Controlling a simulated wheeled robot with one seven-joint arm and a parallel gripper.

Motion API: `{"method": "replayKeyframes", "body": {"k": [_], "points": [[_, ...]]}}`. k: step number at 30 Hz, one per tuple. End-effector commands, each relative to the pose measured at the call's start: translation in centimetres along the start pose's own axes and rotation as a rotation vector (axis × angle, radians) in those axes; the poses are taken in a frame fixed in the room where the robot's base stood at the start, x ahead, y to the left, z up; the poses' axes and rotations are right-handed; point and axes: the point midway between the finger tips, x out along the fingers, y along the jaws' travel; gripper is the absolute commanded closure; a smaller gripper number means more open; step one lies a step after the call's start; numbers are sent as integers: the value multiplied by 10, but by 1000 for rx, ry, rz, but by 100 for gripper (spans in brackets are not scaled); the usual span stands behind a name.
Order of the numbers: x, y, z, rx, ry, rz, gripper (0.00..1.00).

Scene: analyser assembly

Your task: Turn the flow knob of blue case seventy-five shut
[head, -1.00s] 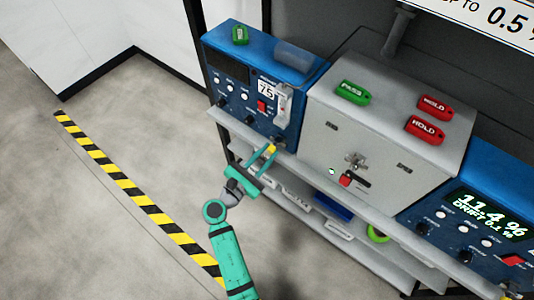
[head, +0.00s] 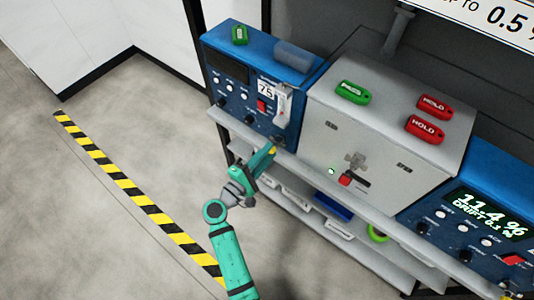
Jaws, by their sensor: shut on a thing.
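The blue case seventy-five (head: 232,112) stands at the upper left, with a white "75" label, a dark blank display, small buttons, black knobs and a clear flow tube (head: 284,101) on its front. The yellow flow knob (head: 272,149) sits low at the right of that front. My gripper (head: 270,152) reaches up to it from below and is shut on it. The fingers hide most of the knob, so I cannot tell how far it is turned.
A grey box (head: 385,125) with one green PASS tag and two red HOLD tags stands right of the case. A second blue case (head: 468,215) reads 11.4 %. A shelf ledge (head: 325,185) runs below. The floor at left is clear beyond a striped line.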

Motion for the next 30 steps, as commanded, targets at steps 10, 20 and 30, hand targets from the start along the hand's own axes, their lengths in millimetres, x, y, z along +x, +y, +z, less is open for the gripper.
{"method": "replayKeyframes", "body": {"k": [10,20,30], "points": [[0,-2,1,328,-3,-2,99],[0,-2,1,629,-3,-2,99],[0,-3,1,854,-4,-2,99]]}}
